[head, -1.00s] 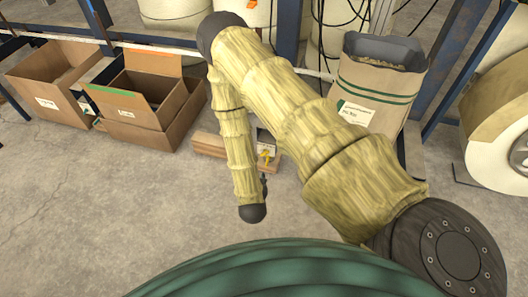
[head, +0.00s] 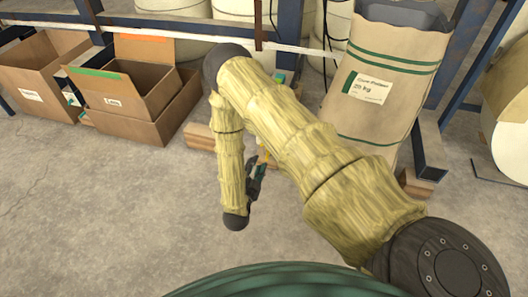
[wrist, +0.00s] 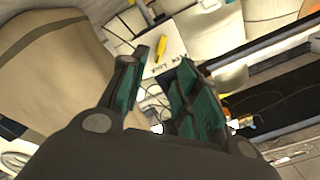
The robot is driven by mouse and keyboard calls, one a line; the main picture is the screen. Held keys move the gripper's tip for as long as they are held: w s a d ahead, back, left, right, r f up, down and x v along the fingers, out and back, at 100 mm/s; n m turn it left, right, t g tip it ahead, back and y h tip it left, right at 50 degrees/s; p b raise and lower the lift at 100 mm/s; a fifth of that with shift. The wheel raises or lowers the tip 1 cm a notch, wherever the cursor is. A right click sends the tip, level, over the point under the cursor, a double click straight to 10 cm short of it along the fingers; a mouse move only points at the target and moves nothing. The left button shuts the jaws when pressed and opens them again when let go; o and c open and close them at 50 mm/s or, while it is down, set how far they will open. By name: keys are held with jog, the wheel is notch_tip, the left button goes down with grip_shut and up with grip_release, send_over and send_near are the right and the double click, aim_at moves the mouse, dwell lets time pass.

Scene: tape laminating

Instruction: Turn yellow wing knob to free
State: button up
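The yellow wing knob (wrist: 161,47) shows in the wrist view as a narrow, slanted yellow bar on a pale plate (wrist: 152,66) with dark lettering too small to read surely. In the head view my gripper (head: 257,178) is low beside the forearm, partly hidden.
A large paper sack (head: 383,85) stands right of my arm. Open cardboard boxes (head: 128,98) sit at the left. A wooden block (head: 200,136) lies behind my forearm, and a blue frame post (head: 288,35) stands behind. The concrete floor (head: 120,215) at front left is clear.

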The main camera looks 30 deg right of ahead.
jog(key=b+x, duration=0.5)
jog(key=x, duration=0.6)
jog(key=shift+s, duration=0.1)
grip_shut()
